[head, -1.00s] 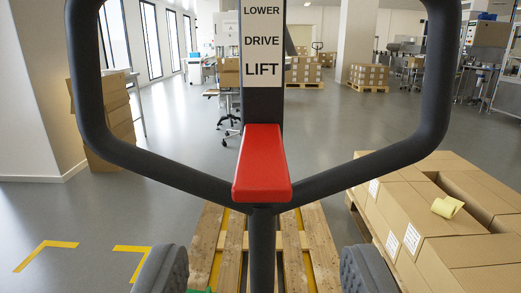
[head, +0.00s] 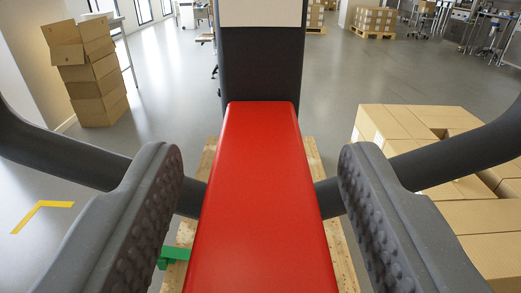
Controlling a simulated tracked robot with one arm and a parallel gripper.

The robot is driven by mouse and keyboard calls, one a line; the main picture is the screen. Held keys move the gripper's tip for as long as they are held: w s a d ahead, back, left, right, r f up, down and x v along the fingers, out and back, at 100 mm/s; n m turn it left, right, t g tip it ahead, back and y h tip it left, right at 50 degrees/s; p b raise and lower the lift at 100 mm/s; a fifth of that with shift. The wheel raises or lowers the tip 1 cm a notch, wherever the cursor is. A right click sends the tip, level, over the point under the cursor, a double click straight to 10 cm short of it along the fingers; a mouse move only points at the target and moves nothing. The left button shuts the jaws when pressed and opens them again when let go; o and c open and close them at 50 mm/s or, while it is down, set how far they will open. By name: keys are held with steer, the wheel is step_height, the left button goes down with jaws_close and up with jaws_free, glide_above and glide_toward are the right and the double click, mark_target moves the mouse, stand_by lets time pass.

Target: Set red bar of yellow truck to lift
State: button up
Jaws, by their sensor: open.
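The red bar (head: 262,205) fills the middle of the head view, a long flat lever running from the dark column toward me. My gripper (head: 260,165) is open, one grey ribbed finger on each side of the bar, with a gap on both sides. The truck's dark handle frame (head: 75,155) spreads left and right behind my fingers. The label plate (head: 262,12) on the column (head: 262,65) is cut off at the top, and its words are out of view.
A wooden pallet (head: 318,165) lies below the bar, with a green piece (head: 174,256) at its left. Stacked cartons (head: 95,80) stand at the back left. More cartons (head: 400,125) sit close on the right. Grey floor is open beyond.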

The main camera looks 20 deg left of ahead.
jaws_close()
step_height(320, 180, down, 2)
steer(key=t+b, duration=0.2)
steer(key=b, duration=0.2)
steer(key=shift+w+f+y, duration=0.1)
steer(key=shift+y, duration=0.3)
steer(key=shift+w+f+t+b, duration=0.15)
steer(key=shift+f+t+b, duration=0.05)
steer(key=shift+t+b, duration=0.85)
jaws_free()
